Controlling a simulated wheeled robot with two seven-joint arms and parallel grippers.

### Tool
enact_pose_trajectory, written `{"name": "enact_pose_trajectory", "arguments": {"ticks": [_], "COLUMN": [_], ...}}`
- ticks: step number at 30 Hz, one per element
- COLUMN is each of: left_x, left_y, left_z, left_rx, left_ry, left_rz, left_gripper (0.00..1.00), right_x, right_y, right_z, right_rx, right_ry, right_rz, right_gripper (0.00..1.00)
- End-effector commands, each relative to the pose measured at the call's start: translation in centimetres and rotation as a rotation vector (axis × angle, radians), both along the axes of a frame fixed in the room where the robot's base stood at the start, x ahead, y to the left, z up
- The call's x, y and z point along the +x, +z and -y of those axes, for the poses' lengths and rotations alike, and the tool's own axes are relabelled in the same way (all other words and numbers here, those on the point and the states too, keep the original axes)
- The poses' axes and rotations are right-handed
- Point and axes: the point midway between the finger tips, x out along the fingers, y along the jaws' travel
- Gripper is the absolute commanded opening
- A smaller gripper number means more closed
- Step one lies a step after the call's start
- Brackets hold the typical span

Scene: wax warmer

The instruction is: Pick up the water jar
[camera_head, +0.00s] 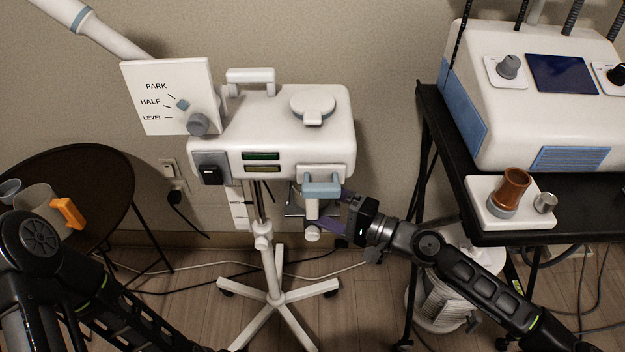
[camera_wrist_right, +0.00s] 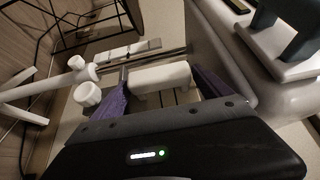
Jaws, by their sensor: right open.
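A clear vessel (camera_head: 297,200), which looks like the water jar, sits under the front right of the white machine (camera_head: 270,135) on a stand. A blue latch (camera_head: 322,186) and a white grip (camera_head: 312,208) are in front and hide most of it. My right gripper (camera_head: 335,212) is open with its purple fingers on either side of the white grip. In the right wrist view the white grip (camera_wrist_right: 160,77) lies between the fingers of the gripper (camera_wrist_right: 165,85); contact cannot be told. My left arm is at lower left, its fingertips out of view.
A black cart (camera_head: 440,130) at right carries a large white unit (camera_head: 530,80). The stand's legs (camera_head: 275,298) and cables spread over the floor.

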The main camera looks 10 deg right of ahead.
Motion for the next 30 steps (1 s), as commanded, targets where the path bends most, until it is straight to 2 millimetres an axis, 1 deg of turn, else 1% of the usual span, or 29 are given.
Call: {"name": "enact_pose_trajectory", "arguments": {"ticks": [10, 30], "left_x": [0.00, 0.00], "left_y": [0.00, 0.00], "left_z": [0.00, 0.00], "left_rx": [0.000, 0.000], "left_ry": [0.000, 0.000], "left_rz": [0.000, 0.000], "left_gripper": [0.46, 0.46], "right_x": [-0.03, -0.03], "right_y": [0.01, -0.01], "right_z": [0.00, 0.00], "right_rx": [0.000, 0.000], "right_ry": [0.001, 0.001], "right_rz": [0.000, 0.000], "right_gripper": [0.88, 0.33]}}
